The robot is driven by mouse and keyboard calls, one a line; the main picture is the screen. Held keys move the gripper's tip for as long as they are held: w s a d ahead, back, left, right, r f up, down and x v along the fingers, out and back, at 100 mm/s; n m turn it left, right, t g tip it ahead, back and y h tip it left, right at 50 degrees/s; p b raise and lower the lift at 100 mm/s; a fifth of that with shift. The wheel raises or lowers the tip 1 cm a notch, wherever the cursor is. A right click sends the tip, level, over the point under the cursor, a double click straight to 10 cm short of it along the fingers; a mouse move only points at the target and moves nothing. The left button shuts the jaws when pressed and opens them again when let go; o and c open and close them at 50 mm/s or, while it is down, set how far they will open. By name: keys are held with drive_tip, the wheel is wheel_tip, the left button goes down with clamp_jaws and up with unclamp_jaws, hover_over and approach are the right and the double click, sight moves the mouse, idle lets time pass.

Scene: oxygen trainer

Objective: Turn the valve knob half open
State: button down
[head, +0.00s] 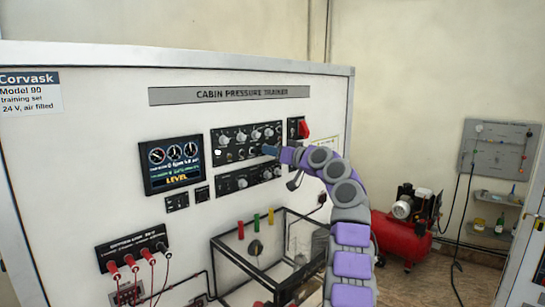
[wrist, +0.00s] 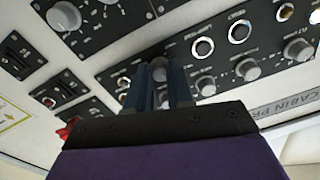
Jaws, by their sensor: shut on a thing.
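My gripper (head: 271,150) reaches the right part of the upper black control panel (head: 245,150) on the white trainer face. In the wrist view its two dark fingers (wrist: 162,88) are closed around a grey round knob (wrist: 161,68), which shows between them. I cannot read a label on this knob, so I cannot tell from lettering that it is the valve knob. Its pointer and turn angle are hidden by the fingers. Other grey knobs stand on the same panel, one of them (wrist: 205,85) beside the fingers in the wrist view.
A lower black panel (head: 245,180) with knobs sits just below my gripper. A red handle (head: 303,129) stands out close to the right. A screen (head: 171,163) is at the left. A clear framed box (head: 262,250) juts out below. A red compressor (head: 400,233) stands on the floor.

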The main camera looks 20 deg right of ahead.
drive_tip(key=shift+r+m+p, duration=0.2)
drive_tip(key=shift+m+p, duration=0.2)
drive_tip(key=shift+m, duration=3.3)
drive_tip(key=c, duration=1.4)
unclamp_jaws()
drive_tip(key=o, duration=0.4)
drive_tip(key=shift+d+f, duration=0.15)
drive_tip(key=shift+d, duration=0.1)
drive_tip(key=shift+s+a, duration=0.1)
drive_tip(key=shift+s, duration=0.05)
